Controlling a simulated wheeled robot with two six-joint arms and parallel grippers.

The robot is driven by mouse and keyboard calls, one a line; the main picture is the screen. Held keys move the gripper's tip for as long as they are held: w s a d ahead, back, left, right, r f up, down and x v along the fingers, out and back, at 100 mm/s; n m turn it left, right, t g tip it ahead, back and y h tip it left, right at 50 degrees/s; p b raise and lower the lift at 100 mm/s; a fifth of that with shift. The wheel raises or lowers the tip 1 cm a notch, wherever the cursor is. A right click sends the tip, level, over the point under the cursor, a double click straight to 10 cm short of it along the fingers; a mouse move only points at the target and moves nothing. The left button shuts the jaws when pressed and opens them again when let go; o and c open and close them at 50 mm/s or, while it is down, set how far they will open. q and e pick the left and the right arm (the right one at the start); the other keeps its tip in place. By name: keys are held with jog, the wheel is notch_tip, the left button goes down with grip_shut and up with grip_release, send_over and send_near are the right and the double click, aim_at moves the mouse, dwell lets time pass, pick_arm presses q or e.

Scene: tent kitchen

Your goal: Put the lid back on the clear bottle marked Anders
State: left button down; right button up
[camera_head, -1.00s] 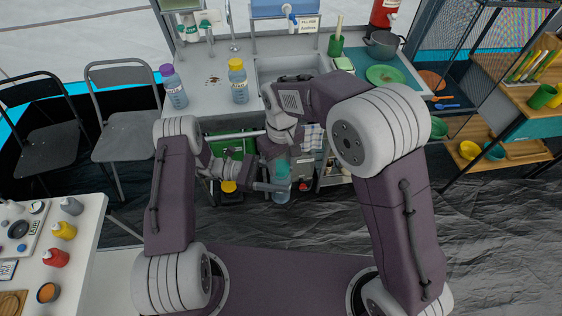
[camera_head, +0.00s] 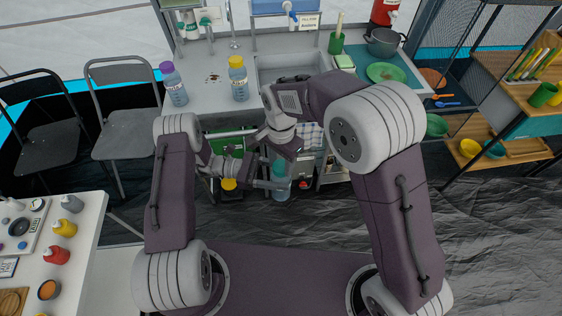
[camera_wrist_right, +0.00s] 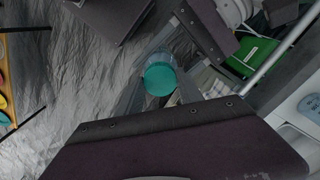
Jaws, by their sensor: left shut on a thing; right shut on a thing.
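A clear bluish bottle (camera_head: 281,192) is upright in front of the counter, low in the middle of the head view. My left gripper (camera_head: 275,184) comes from the left and is shut around it. A teal lid (camera_head: 279,167) shows at the bottle's top; it is also a round teal disc in the right wrist view (camera_wrist_right: 160,79), with the clear bottle behind it. My right gripper (camera_head: 288,154) is directly above the bottle's top, shut on the lid. Its fingertips are mostly hidden. I cannot tell whether the lid is seated. The name on the bottle is not readable.
On the counter (camera_head: 208,98) stand a purple-lidded bottle (camera_head: 174,87) and a yellow-lidded bottle (camera_head: 238,82), left of the sink (camera_head: 292,67). A green crate (camera_head: 226,142) is under the counter. A shelf rack stands at right. The floor at front right is clear.

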jog(key=m, duration=1)
jog(key=shift+m, duration=0.3)
jog(key=m, duration=0.5)
jog(key=shift+w+m, duration=0.1)
jog(key=shift+m, duration=0.2)
jog(key=m, duration=0.4)
jog(key=shift+m, duration=0.3)
jog(key=o, duration=1.3)
